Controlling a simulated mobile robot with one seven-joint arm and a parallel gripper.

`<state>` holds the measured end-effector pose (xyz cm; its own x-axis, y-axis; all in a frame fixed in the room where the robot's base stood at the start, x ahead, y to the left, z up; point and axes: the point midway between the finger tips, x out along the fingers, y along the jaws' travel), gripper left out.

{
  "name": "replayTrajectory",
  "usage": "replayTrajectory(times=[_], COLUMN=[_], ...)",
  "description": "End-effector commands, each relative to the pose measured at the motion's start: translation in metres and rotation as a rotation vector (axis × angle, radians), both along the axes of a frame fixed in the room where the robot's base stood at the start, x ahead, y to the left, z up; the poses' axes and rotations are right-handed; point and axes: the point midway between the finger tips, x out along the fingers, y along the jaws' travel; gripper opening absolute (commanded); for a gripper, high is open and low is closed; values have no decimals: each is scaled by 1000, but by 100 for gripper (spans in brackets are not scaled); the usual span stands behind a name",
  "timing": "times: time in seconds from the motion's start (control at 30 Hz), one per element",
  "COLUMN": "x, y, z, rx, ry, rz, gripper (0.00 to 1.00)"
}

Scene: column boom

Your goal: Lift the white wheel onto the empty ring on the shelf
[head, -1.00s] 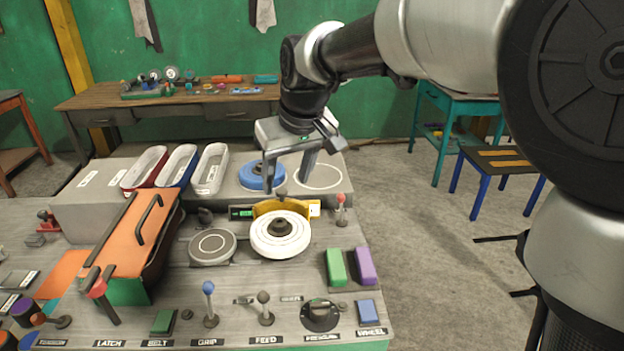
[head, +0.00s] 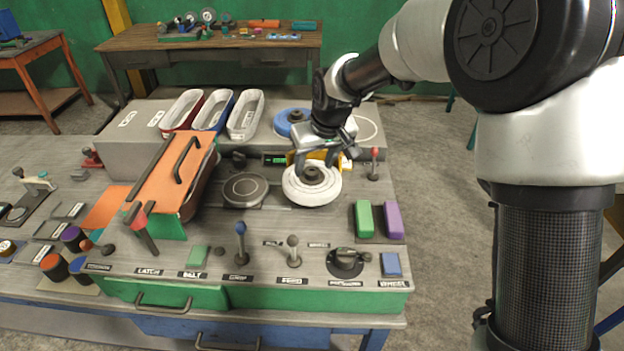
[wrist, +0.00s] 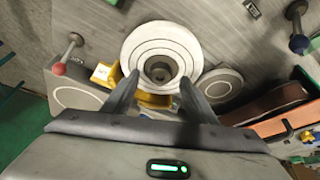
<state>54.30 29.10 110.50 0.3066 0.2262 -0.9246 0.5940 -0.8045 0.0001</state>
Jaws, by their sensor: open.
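The white wheel (head: 300,190) lies flat on the bench in front of a yellow bracket (head: 327,157), its dark hub (head: 311,175) upright in the middle. My gripper (head: 322,160) is open just above and behind the wheel. In the wrist view the wheel (wrist: 140,48) lies ahead of my two spread fingertips (wrist: 162,84), and the hub (wrist: 160,69) shows between them. I cannot tell whether the fingers touch it. The empty ring, a white outline (head: 375,130) on the raised shelf, is at the back right, partly hidden by my gripper. A blue wheel (head: 287,122) sits beside it on the shelf.
A grey round plate (head: 244,188) is left of the wheel. A red-knobbed lever (head: 375,160) stands to its right. Green (head: 364,218) and purple (head: 393,219) blocks are in front right. Three trays (head: 244,115) stand on the shelf, and an orange-lidded box (head: 165,175) is at left.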

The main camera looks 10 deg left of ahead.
Motion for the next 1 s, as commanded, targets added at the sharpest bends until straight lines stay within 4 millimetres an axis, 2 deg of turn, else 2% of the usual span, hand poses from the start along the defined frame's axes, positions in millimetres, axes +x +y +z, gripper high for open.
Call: replayTrajectory(times=[0.17,0.4,0.47,0.7,0.73,1.0], x=[6,6,6,6,6,6], y=[5,6,6,5,5,6], z=[-17,-18,-18,-18,-18,-17], rx=[1,1,1,1,1,2], ry=[0,-2,-2,-2,-2,-2], rz=[1,0,0,0,0,0], gripper=[52,52,44,3,0,0])
